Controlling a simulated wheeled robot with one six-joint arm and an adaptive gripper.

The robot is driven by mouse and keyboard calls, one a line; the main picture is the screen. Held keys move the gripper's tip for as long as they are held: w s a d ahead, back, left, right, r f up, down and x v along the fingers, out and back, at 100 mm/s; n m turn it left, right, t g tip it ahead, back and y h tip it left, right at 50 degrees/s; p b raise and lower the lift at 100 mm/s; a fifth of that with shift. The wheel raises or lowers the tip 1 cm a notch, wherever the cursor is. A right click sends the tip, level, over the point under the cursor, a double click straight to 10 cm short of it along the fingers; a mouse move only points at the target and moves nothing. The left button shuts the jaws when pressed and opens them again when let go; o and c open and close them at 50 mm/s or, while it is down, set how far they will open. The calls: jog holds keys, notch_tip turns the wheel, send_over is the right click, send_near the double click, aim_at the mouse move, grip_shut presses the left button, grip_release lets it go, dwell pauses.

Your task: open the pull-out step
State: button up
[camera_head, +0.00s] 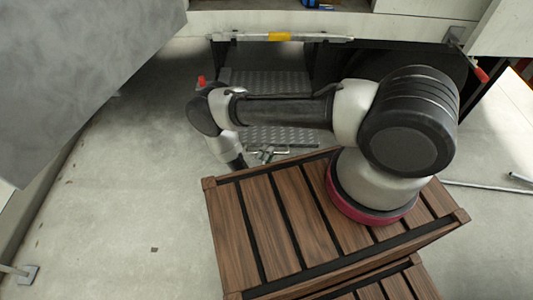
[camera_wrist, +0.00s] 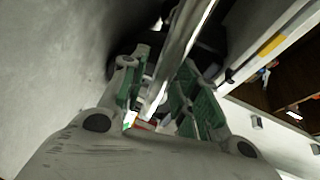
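The pull-out step shows in the head view as grey tread-plate surfaces (camera_head: 262,80) in the dark opening below the truck's edge. My arm crosses in front of it and hides part of it. In the wrist view, my gripper (camera_wrist: 160,95) has its two green-padded fingers spread apart. A shiny metal bar (camera_wrist: 182,45) runs lengthwise through the gap between them. The fingers do not look closed on it, and I cannot tell whether either touches it. In the head view my gripper is low beside the step, mostly hidden by my arm and the slatted wooden platform.
The truck's lower edge (camera_head: 400,27) spans the top, with a yellow mark (camera_head: 280,36) on a bar below it. A grey panel (camera_head: 80,75) hangs at upper left. Bare concrete floor (camera_head: 130,210) lies open at left. A metal rod (camera_head: 490,187) lies at right.

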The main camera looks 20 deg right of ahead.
jog(key=o, duration=1)
jog(key=r, duration=0.8)
jog(key=shift+w, duration=0.2)
jog(key=shift+s+r, duration=0.15)
jog(key=shift+r, duration=0.5)
jog(key=c, duration=0.4)
jog(key=shift+r, duration=0.25)
jog(key=c, duration=0.5)
jog(key=shift+r, duration=0.2)
jog(key=shift+c, duration=0.5)
jog(key=shift+f, duration=0.1)
